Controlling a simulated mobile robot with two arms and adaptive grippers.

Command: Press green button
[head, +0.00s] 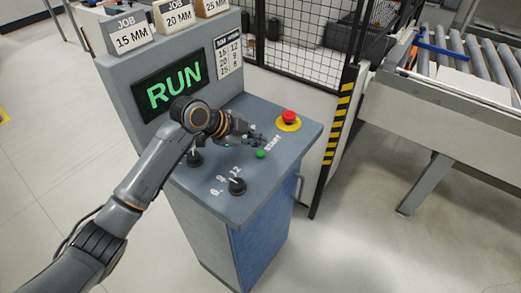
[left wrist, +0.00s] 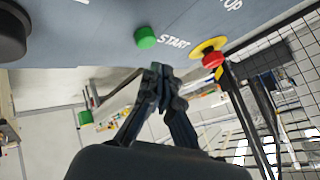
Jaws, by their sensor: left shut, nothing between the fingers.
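The green button (head: 261,154) sits on the sloped top of the grey control console (head: 215,195), next to the word START. It also shows in the left wrist view (left wrist: 145,37), upper middle. My left gripper (head: 255,138) is shut and empty, its fingertips close to the green button in the head view. In the left wrist view its closed fingertips (left wrist: 157,72) point toward the console edge, a little below the button in the picture, with a visible gap. Whether they touch the console cannot be told. My right gripper is not in view.
A red emergency button (head: 289,118) on a yellow base is right beside the START label. Black knobs (head: 237,186) stand on the console top. The screen (head: 170,92) reads RUN. A mesh fence (head: 300,30) and a roller conveyor (head: 470,55) stand behind and right.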

